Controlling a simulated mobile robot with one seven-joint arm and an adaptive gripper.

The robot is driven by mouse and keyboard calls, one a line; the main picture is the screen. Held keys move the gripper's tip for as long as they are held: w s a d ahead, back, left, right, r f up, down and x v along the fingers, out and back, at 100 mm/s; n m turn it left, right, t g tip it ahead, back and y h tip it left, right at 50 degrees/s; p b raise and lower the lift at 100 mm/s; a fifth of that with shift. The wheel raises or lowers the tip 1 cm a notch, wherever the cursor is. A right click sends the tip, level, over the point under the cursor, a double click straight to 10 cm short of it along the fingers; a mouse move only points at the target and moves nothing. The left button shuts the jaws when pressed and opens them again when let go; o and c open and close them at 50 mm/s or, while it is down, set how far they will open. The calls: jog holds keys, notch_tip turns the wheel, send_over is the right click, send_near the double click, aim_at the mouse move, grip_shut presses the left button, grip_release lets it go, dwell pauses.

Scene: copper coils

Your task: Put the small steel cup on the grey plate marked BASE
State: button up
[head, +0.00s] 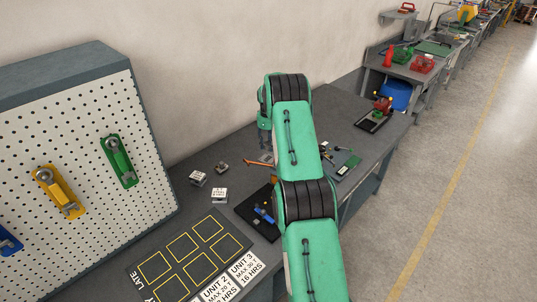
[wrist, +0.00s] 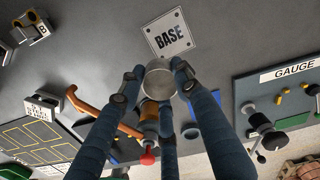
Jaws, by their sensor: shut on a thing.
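In the wrist view the grey plate marked BASE (wrist: 168,36) lies flat on the grey bench top, with nothing on it. The small steel cup (wrist: 160,80) shows as a round, shiny grey shape between the fingertips of my gripper (wrist: 157,84). My gripper is shut on the cup. The cup appears just below the plate's lower edge in the picture; its height above the bench cannot be told. In the head view my gripper (head: 265,137) is low over the bench near the wall, partly covered by my arm, and the cup cannot be made out.
An orange-brown handle (wrist: 90,104) lies left of my gripper. A board marked GAUGE (wrist: 292,69) with a dark clamp-like tool (wrist: 262,125) is at the right. The bench around the plate is clear.

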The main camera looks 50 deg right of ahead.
jog(key=shift+w+a+r, duration=0.1)
jog(key=shift+w, duration=1.1)
send_over(264, 161)
jog(key=shift+s+f, duration=0.1)
jog(key=shift+f, duration=3.05)
jog(key=shift+f, duration=0.15)
jog(key=shift+f, duration=1.75)
jog(key=shift+f+b, duration=0.15)
jog(key=shift+b, duration=0.2)
jog(key=o, duration=1.2)
